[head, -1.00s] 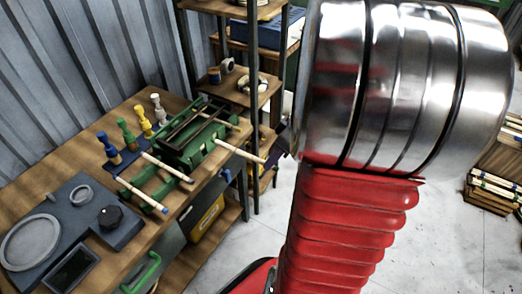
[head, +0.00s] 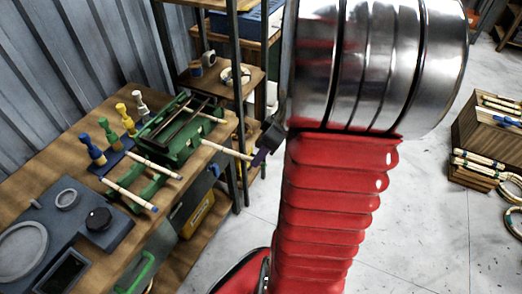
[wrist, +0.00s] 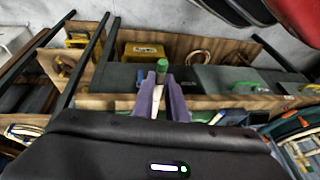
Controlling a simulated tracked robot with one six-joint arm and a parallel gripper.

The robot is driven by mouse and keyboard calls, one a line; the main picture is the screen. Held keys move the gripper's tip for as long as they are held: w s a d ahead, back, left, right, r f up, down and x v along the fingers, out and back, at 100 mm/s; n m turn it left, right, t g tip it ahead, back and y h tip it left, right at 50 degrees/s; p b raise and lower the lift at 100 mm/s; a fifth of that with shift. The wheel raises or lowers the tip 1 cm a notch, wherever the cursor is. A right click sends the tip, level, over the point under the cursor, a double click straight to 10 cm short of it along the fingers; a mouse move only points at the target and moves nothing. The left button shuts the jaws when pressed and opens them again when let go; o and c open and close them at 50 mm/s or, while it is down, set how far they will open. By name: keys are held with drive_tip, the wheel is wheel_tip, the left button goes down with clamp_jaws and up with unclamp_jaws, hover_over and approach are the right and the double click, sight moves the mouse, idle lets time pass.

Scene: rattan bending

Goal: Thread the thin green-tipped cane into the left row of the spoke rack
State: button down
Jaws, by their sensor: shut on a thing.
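My gripper (head: 262,150) is at the right end of the bench, beside the green rack. In the wrist view its two purple fingers (wrist: 168,101) are shut on a pale, thin cane (wrist: 157,97) with a green tip (wrist: 161,66) pointing away. In the head view a pale cane (head: 228,148) runs between the green rack and my gripper; I cannot tell whether it is the held one. The green rack (head: 185,143), likely the spoke rack, stands on the bench with dark bars on top. Its rows cannot be made out.
Two pale canes (head: 130,193) lie across green supports on the bench (head: 72,160). Coloured pegs (head: 110,137) stand behind them, and a dark grey device (head: 68,225) is at the near left. A shelf post (head: 234,110) rises beside the rack. Crates with canes (head: 480,167) stand far right.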

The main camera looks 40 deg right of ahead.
sight(232, 153)
drive_tip(key=shift+f, duration=0.65)
drive_tip(key=shift+x, duration=1.1)
drive_tip(key=shift+w+d, duration=0.1)
drive_tip(key=shift+w, duration=0.1)
drive_tip(key=shift+w+a, duration=0.2)
drive_tip(key=shift+w, duration=0.25)
drive_tip(key=shift+w, duration=0.1)
drive_tip(key=shift+w+a, duration=0.3)
drive_tip(key=shift+w, duration=0.5)
drive_tip(key=shift+w+a, duration=0.3)
drive_tip(key=shift+w, duration=0.45)
drive_tip(key=shift+w, duration=0.1)
drive_tip(key=shift+w+a, duration=0.35)
drive_tip(key=shift+w, duration=0.55)
drive_tip(key=shift+w+a, duration=0.3)
drive_tip(key=shift+w, duration=0.6)
drive_tip(key=shift+w, duration=0.1)
